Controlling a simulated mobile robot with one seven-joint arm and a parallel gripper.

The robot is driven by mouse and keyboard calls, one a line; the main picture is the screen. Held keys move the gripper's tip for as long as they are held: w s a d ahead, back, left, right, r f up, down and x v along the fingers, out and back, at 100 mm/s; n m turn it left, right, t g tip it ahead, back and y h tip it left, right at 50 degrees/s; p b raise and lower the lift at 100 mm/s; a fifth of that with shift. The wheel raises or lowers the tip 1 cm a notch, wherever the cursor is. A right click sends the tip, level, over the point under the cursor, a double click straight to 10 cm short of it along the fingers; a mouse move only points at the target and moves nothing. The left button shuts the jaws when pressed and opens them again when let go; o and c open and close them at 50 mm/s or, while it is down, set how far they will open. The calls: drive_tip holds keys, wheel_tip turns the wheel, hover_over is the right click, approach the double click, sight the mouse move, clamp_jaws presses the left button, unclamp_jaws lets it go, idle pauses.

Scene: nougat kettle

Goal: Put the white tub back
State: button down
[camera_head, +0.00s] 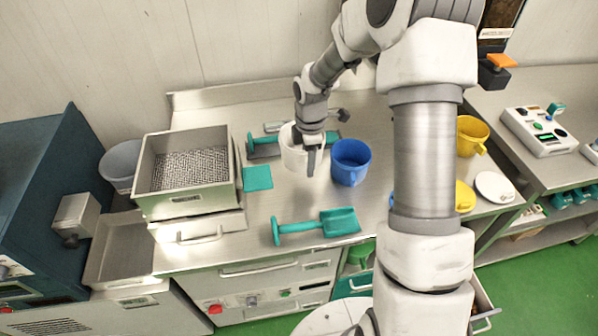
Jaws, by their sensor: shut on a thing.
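The white tub (291,157) stands upright on, or just above, the steel worktop, left of the blue jug; I cannot tell whether it touches the surface. My gripper (311,163) reaches down over its right side and is shut on it. The gripper and wrist hide part of the tub's rim and right wall, and the fingertips are hard to make out.
A blue jug (350,163) stands close to the right of the tub. A teal scoop (316,225) lies in front, a teal square (257,178) to the left. A steel sieve box (188,200) stands further left.

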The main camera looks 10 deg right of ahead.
drive_tip(key=shift+w, duration=0.2)
drive_tip(key=shift+f, duration=0.45)
wheel_tip(320, 180, down, 9)
drive_tip(key=shift+f+p, duration=0.1)
drive_tip(key=shift+p, duration=0.5)
drive_tip(key=shift+f, duration=0.15)
drive_tip(key=shift+c, duration=1.3)
unclamp_jaws()
